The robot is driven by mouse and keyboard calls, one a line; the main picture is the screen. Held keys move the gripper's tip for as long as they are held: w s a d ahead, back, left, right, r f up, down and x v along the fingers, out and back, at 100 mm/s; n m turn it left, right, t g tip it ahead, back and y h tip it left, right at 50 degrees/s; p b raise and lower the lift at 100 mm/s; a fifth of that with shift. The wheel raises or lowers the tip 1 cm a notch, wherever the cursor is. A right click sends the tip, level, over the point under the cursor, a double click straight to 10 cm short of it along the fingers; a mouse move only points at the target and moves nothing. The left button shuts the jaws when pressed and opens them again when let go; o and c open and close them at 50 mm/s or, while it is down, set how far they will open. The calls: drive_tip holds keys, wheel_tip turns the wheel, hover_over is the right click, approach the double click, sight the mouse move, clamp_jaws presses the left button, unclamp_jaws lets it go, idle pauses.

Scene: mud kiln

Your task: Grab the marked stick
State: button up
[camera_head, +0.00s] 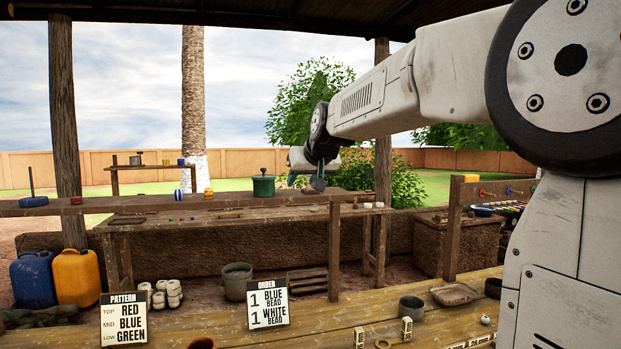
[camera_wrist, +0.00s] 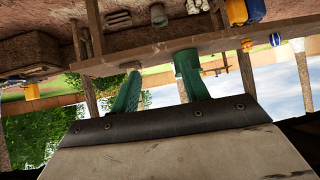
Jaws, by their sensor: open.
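I cannot make out a marked stick for certain. A pale strip with dark lettering (camera_head: 470,342) lies at the bottom edge of the head view on the front bench, partly cut off; it may be the marked stick. My gripper (camera_head: 316,182) hangs in the air at the end of the raised arm, well above and behind the front bench. In the wrist view, its two green fingers (camera_wrist: 158,88) are apart with nothing between them. The wrist picture is upside down.
The front bench (camera_head: 250,336) holds a grey cup (camera_head: 411,308), a shallow tray (camera_head: 454,293), small lettered blocks (camera_head: 406,328), a pattern sign (camera_head: 124,320) and an order sign (camera_head: 268,303). A green pot (camera_head: 263,186) stands on the rear shelf. Wooden posts (camera_head: 382,150) rise behind.

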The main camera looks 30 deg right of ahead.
drive_tip(key=w+d+r+m+t+h, duration=0.1)
drive_tip(key=w+d+r+t+h, duration=0.3)
drive_tip(key=w+d, duration=0.75)
drive_tip(key=shift+g+y, duration=0.5)
drive_tip(key=shift+y, duration=0.3)
drive_tip(key=x, duration=0.4)
drive_tip(key=r+x, duration=0.1)
drive_tip(key=x, duration=0.1)
drive_tip(key=shift+w+a, duration=0.2)
drive_tip(key=shift+w, duration=0.5)
clamp_jaws()
